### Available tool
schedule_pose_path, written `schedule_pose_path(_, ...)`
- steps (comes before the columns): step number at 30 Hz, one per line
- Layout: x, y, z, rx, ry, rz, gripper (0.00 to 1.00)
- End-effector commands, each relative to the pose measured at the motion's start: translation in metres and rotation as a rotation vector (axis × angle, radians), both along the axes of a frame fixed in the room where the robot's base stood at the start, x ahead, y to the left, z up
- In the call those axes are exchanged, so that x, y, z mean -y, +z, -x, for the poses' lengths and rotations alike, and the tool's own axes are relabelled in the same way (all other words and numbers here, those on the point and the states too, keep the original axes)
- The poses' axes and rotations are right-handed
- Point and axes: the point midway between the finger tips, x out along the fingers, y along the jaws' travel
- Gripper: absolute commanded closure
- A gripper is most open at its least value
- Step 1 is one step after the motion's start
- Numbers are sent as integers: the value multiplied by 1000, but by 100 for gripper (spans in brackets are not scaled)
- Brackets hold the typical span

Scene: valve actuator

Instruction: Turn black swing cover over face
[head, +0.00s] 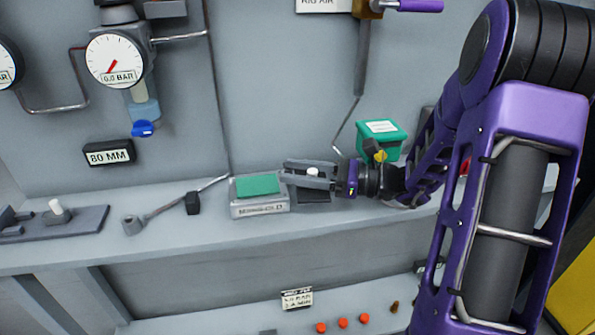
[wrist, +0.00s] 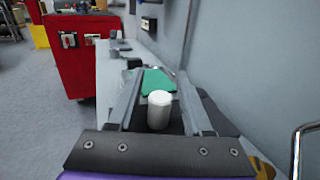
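A grey box (head: 260,208) with a green top face (head: 258,185) sits on the grey bench. The green face is uncovered and also shows in the wrist view (wrist: 157,81). The black swing cover (head: 314,196) lies flat to the right of the box, partly hidden beneath my gripper (head: 284,172). A white upright knob (head: 313,171) rises from the cover. In the wrist view the knob (wrist: 160,110) stands between my two fingers, with a gap on each side. My gripper is open, and its fingertips reach past the knob toward the green face.
A green box (head: 381,139) stands behind my wrist. A grey lever (head: 160,211) and a black block (head: 192,203) lie left of the box. The wall rises close behind the bench. A red cabinet (wrist: 85,55) stands beyond it in the wrist view.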

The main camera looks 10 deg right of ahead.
Motion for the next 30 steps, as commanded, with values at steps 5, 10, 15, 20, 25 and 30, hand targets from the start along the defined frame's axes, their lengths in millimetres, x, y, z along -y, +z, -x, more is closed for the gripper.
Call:
schedule_pose_path(5,0,0,0,0,0,0,85)
schedule_pose_path(10,0,0,0,0,0,0,100)
schedule_pose_path(15,0,0,0,0,0,0,100)
schedule_pose_path(20,0,0,0,0,0,0,100)
schedule_pose_path(25,0,0,0,0,0,0,100)
schedule_pose_path(30,1,0,0,0,0,0,100)
